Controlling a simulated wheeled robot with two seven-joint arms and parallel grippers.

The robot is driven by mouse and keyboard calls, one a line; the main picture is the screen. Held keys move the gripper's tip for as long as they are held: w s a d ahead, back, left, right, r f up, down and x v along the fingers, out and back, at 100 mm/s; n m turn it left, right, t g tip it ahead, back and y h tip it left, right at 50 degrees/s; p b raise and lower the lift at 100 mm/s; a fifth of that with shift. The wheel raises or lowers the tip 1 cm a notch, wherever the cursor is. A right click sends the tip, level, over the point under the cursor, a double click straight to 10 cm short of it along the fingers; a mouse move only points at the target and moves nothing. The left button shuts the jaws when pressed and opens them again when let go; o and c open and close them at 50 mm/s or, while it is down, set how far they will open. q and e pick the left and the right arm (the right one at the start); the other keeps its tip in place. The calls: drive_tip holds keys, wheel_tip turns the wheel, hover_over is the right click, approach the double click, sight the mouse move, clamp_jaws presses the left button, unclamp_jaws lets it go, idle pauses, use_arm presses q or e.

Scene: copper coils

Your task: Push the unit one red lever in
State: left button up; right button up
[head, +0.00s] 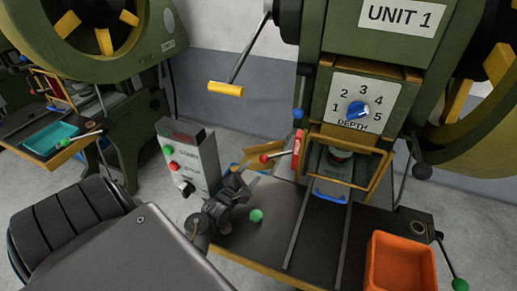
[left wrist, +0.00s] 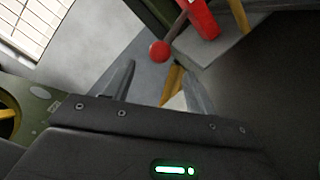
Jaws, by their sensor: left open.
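The unit one red lever has a red ball knob (head: 265,158) on a short rod beside an upright red part (head: 297,145), at the left of the press marked UNIT 1 (head: 400,15). In the left wrist view the red knob (left wrist: 160,51) is just beyond the fingers, with the red part (left wrist: 203,18) behind it. My left gripper (head: 246,173) is open and empty, just left of and below the knob. Its fingers (left wrist: 162,82) spread to either side of the knob's line, with a visible gap. My right gripper is not in view.
A grey control box (head: 190,160) with green and red buttons stands left of the gripper. A green ball knob (head: 256,215) is below it. A blue handle (head: 330,197) and an orange bin (head: 400,265) are to the right. A yellow-handled crank (head: 226,89) hangs above.

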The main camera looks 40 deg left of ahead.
sight(263, 160)
use_arm(q)
drive_tip(key=shift+w+r, duration=0.15)
drive_tip(key=shift+w, duration=0.15)
drive_tip(key=w, duration=0.3)
drive_tip(key=w+a, duration=0.1)
drive_tip(key=w, duration=0.6)
drive_tip(key=shift+a, duration=0.2)
